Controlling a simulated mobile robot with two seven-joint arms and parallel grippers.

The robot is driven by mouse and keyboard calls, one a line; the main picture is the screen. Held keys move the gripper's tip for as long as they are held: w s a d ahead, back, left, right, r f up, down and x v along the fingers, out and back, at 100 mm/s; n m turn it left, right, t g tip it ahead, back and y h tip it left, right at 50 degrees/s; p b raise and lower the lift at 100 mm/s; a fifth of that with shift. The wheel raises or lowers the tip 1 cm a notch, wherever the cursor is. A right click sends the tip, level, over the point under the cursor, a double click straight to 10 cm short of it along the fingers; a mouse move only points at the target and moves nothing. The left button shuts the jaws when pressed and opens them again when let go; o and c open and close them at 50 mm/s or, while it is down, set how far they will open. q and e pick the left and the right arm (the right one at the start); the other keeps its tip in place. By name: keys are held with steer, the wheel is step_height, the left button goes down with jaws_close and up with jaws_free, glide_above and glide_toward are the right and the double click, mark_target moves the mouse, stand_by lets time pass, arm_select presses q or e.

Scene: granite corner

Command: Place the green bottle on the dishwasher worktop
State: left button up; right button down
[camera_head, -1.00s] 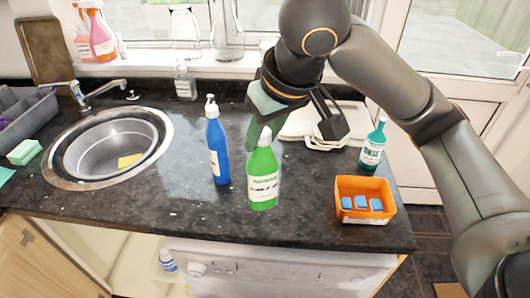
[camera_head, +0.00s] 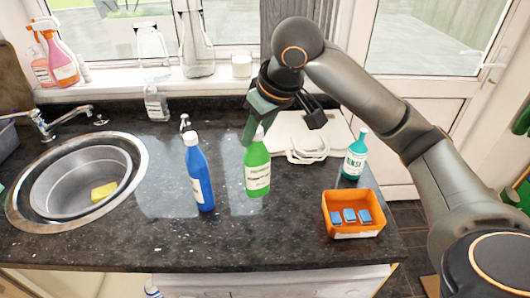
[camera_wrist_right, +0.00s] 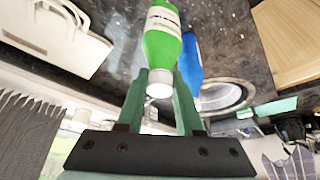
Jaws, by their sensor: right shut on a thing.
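The green bottle (camera_head: 257,170) is upright over the dark granite worktop (camera_head: 150,235), right of a blue bottle (camera_head: 198,177). I cannot tell whether its base touches the granite. My right gripper (camera_head: 256,128) comes from above and is shut on the green bottle's top. In the right wrist view, my right gripper's fingers (camera_wrist_right: 160,92) stand on either side of the white cap of the green bottle (camera_wrist_right: 162,42). The dishwasher's white front (camera_head: 260,285) shows at the bottom, under the worktop. My left gripper is not in view.
An orange box (camera_head: 353,232) with blue tablets and a teal rinse bottle (camera_head: 355,158) stand at right. A white flat item with a handle (camera_head: 300,135) lies behind. A sink (camera_head: 75,180) is at left. Granite in front of the bottles is clear.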

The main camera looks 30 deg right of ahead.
steer(key=w+d+f, duration=0.2)
steer(key=d+f, duration=0.1)
steer(key=f, duration=0.5)
steer(key=shift+w+d+f, duration=0.2)
steer(key=shift+d, duration=0.1)
steer(key=shift+f, duration=0.2)
steer(key=c, duration=0.6)
jaws_free()
steer(key=shift+o, duration=0.2)
steer(key=v, duration=1.2)
steer(key=shift+r, duration=0.2)
